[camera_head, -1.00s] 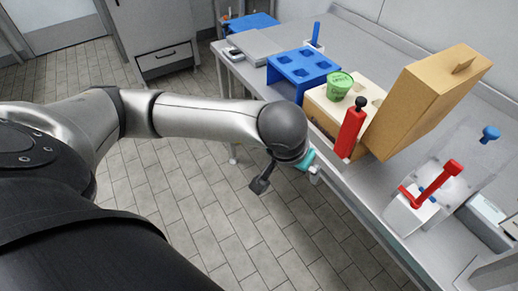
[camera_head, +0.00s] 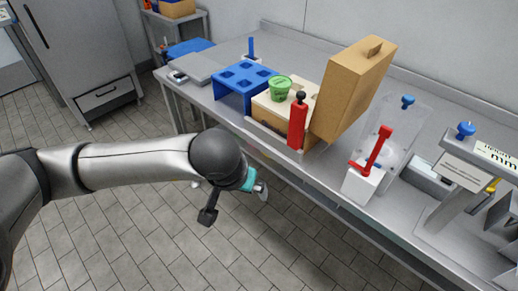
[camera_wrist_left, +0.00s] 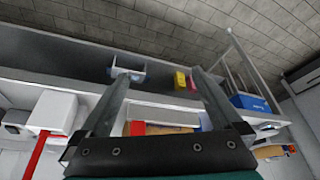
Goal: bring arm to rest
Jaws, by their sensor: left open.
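My left arm comes in from the left in the head view. Its gripper (camera_head: 261,189) is beyond the teal wrist band, over the floor in front of the bench (camera_head: 335,205). Little of the jaws shows there. In the left wrist view the two fingers of my left gripper (camera_wrist_left: 160,76) stand wide apart with nothing between them touching them. The gripper is open and empty and appears clear of the bench. My right gripper is in neither view.
A grey cabinet (camera_head: 78,45) stands at the back left. The tiled floor (camera_head: 130,215) is clear.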

